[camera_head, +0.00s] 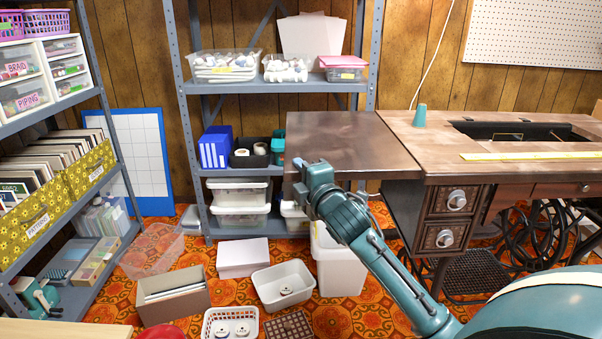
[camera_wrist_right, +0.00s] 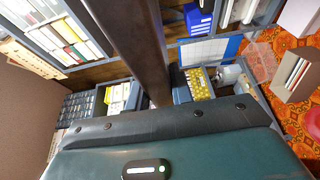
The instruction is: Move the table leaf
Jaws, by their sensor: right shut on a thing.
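The table leaf (camera_head: 345,140) is a flat brown wooden board at the left end of the sewing table (camera_head: 440,125). It sticks out to the left and looks roughly level with the table top. My right gripper (camera_head: 301,168) is at the leaf's front left corner and is shut on its edge; the wrist hides the fingertips in the head view. In the right wrist view a dark brown edge of the leaf (camera_wrist_right: 135,45) runs down to the gripper body. My left gripper is not in view.
A teal thread cone (camera_head: 420,116) and a yellow ruler (camera_head: 530,155) lie on the table top. A metal shelf (camera_head: 188,120) stands behind the leaf. A white bin (camera_head: 338,268) and a white basket (camera_head: 283,285) stand on the floor below and left.

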